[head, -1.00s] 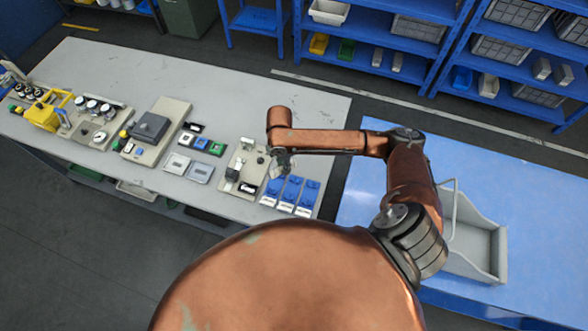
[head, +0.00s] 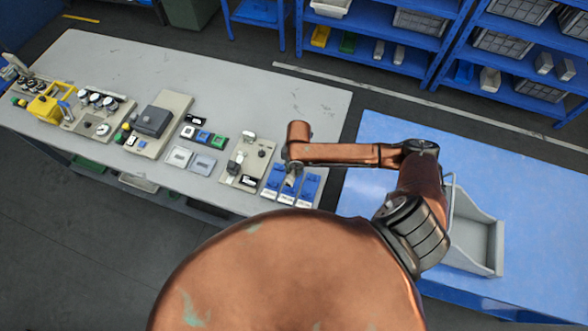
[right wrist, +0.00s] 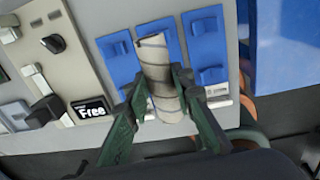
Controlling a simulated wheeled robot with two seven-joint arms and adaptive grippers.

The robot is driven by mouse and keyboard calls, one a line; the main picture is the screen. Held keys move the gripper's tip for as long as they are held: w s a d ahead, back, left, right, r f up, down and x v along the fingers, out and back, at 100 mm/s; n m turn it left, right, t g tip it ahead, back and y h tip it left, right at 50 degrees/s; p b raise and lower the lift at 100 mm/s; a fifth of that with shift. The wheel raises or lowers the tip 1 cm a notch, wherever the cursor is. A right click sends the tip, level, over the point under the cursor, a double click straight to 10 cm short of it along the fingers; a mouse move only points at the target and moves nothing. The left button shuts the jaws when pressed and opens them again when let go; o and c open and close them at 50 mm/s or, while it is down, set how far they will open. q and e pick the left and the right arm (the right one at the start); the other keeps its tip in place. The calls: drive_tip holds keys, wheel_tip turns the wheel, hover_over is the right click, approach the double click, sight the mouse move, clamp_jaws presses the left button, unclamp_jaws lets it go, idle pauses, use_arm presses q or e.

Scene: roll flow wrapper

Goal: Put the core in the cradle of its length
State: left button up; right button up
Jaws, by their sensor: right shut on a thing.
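A pale, striped cylindrical core (right wrist: 161,72) is held between the two green fingers of my right gripper (right wrist: 161,88) in the right wrist view. Three blue cradles stand side by side: left (right wrist: 120,58), middle (right wrist: 171,34) and right (right wrist: 206,38). The core is over the middle cradle and hides much of it; I cannot tell whether they touch. In the head view the right gripper (head: 290,179) is over the cradle row, and the right cradle (head: 309,187) shows clear of it. White labels at the cradles' near ends are too small to read. My left gripper is not in view.
More devices line the grey table (head: 250,95) further left. A grey open tray (head: 482,245) sits on the blue table (head: 500,170) to the right.

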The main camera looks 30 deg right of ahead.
drive_tip(key=shift+f+b, duration=0.8)
drive_tip(key=shift+f, duration=0.15)
drive_tip(key=shift+f+b, duration=0.5)
drive_tip(key=shift+f, duration=1.35)
drive_tip(key=o, duration=1.1)
drive_tip(key=shift+r, duration=0.1)
drive_tip(key=r, duration=1.1)
drive_tip(key=shift+s+d+r, duration=0.2)
drive_tip(key=shift+s+r, duration=0.1)
drive_tip(key=shift+r, duration=0.1)
